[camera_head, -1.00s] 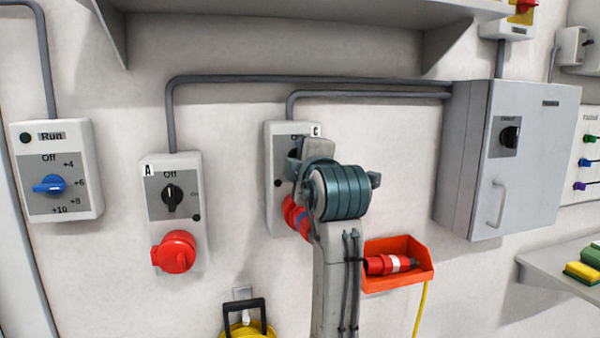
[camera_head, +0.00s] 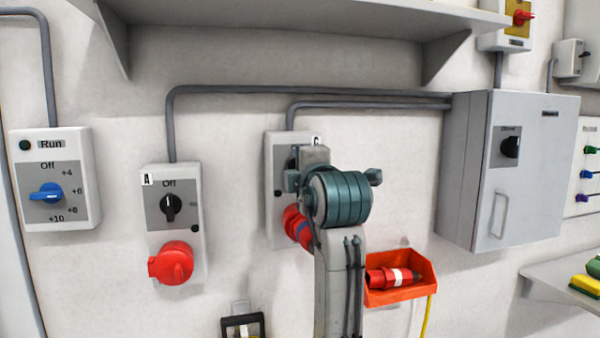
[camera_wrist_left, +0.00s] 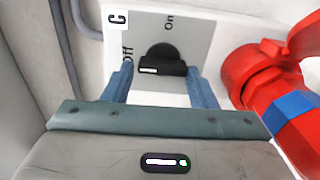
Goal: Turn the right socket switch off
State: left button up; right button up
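The right socket box, labelled C (camera_head: 277,150), is on the wall with a red socket and plug (camera_head: 296,226) below its switch. My left arm hides most of its switch in the head view. In the left wrist view the black switch knob (camera_wrist_left: 163,60) sits on a grey plate marked Off and On. The knob's bar lies across the picture, with its white mark at the end towards Off. My left gripper (camera_wrist_left: 160,82) is open, one finger on each side of the knob, with gaps visible. It also shows from behind in the head view (camera_head: 313,168). My right gripper is out of view.
The left socket box A (camera_head: 152,200) has a black knob and red socket. A grey cabinet (camera_head: 540,180) is at right, and an orange bin (camera_head: 400,294) holds a red plug (camera_head: 392,277). A shelf (camera_head: 300,20) hangs above. The red plug is close to my right-hand finger.

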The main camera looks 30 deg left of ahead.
pick_arm(q)
jog(key=o, duration=0.3)
jog(key=shift+w, duration=0.15)
jog(key=shift+f, duration=0.1)
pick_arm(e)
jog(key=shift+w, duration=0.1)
